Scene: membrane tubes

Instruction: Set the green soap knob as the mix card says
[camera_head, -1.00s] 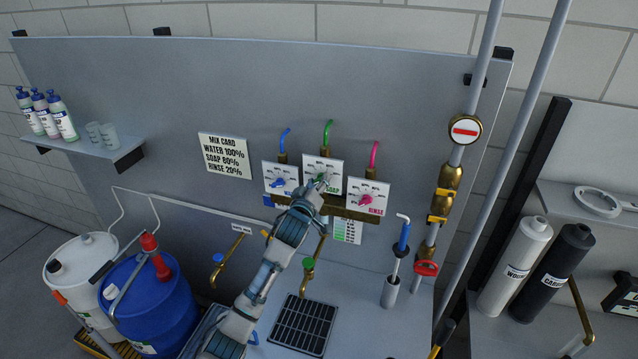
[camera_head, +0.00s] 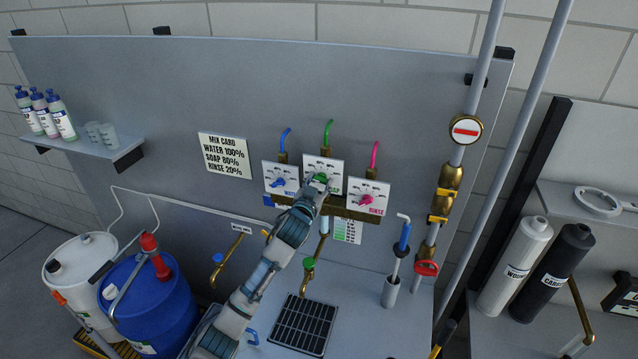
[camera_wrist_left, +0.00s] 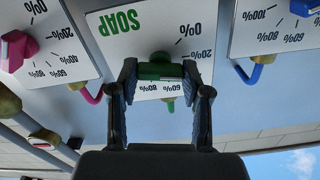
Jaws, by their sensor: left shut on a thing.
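The green soap knob (camera_head: 320,177) is on the middle white dial plate (camera_head: 323,163). It also shows in the left wrist view (camera_wrist_left: 160,71), where the plate is upside down. My left gripper (camera_wrist_left: 160,78) is shut on the knob, one finger on each side. The knob's setting is hard to read; the 60% and 80% marks lie close to it in the wrist view, partly hidden by the fingers. The mix card (camera_head: 225,155) reads water 100%, soap 80%, rinse 20%. My right gripper is not in view.
The blue water knob (camera_head: 278,183) and pink rinse knob (camera_head: 366,200) sit close on either side. A brass rail (camera_head: 345,211) runs below the plates. Hoses rise above the dials. Taps (camera_head: 308,263) hang lower down.

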